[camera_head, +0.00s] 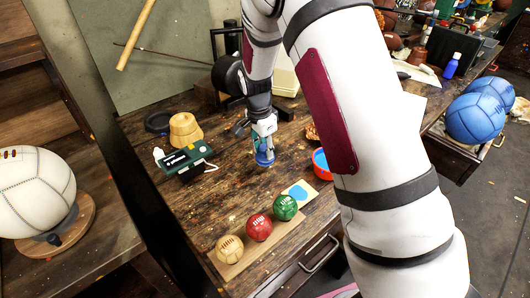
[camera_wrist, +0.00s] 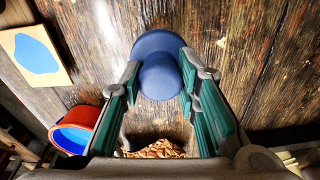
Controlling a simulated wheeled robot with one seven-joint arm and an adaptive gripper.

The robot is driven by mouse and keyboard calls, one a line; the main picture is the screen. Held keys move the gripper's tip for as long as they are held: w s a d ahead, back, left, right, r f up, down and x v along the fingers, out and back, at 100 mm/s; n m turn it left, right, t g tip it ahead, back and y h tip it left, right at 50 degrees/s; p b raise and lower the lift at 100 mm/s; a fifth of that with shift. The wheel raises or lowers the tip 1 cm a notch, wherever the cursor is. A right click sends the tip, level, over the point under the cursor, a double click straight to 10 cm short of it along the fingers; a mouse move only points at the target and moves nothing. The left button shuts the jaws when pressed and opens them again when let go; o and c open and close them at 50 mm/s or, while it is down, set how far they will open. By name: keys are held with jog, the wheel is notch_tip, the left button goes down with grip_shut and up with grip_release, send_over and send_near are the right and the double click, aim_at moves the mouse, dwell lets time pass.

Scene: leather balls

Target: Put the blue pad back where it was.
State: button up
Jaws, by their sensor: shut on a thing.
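The blue pad (camera_wrist: 158,48) is a round blue piece with a narrower knob, seen between my fingers in the wrist view. My gripper (camera_wrist: 160,78) is shut on its knob, with one green-lined finger on each side. In the head view, my gripper (camera_head: 264,142) points down over the middle of the wooden bench, with the pad (camera_head: 264,159) low between the fingers. I cannot tell whether the pad touches the bench. A pale card with a blue patch (camera_head: 298,193) lies nearer the front; it also shows in the wrist view (camera_wrist: 37,55).
A red tub with blue inside (camera_head: 321,166) stands right of my gripper, partly behind my arm. Tan, red (camera_head: 259,227) and green balls sit in a row at the front. A green device (camera_head: 186,160) and a wooden block (camera_head: 185,129) stand to the left.

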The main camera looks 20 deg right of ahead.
jog(key=shift+f, duration=0.95)
jog(key=shift+f, duration=0.15)
jog(key=o, duration=1)
